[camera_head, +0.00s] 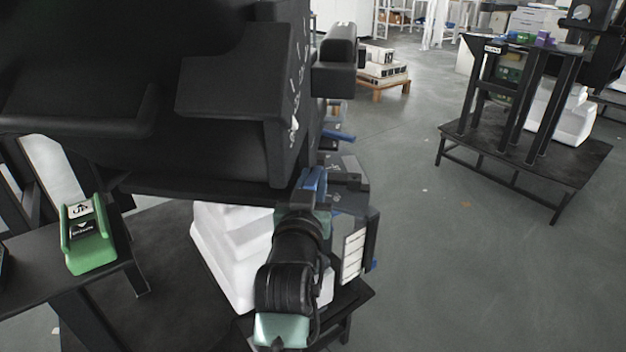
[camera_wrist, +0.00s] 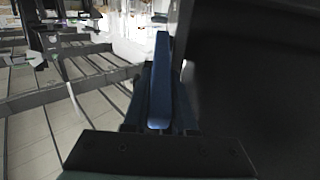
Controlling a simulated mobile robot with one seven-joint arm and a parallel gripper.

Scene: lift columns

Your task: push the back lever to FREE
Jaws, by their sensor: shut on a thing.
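A blue lever (camera_wrist: 160,75) runs away from the camera in the middle of the wrist view. My gripper (camera_wrist: 160,105) is shut on it, and its dark jaws sit low on either side. In the head view, my gripper (camera_head: 340,170) is at the right side of a large black column body (camera_head: 235,110). A short blue bar (camera_head: 338,135) shows just beyond my gripper; I cannot tell whether it is the held lever. No FREE marking is readable, and the lever's base is hidden.
A green control (camera_head: 88,245) with an up-arrow label sits on a black bar at left. White blocks (camera_head: 235,255) stand beneath the black body. Another black frame on a low platform (camera_head: 530,165) stands at right. Grey floor (camera_head: 440,270) is clear between.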

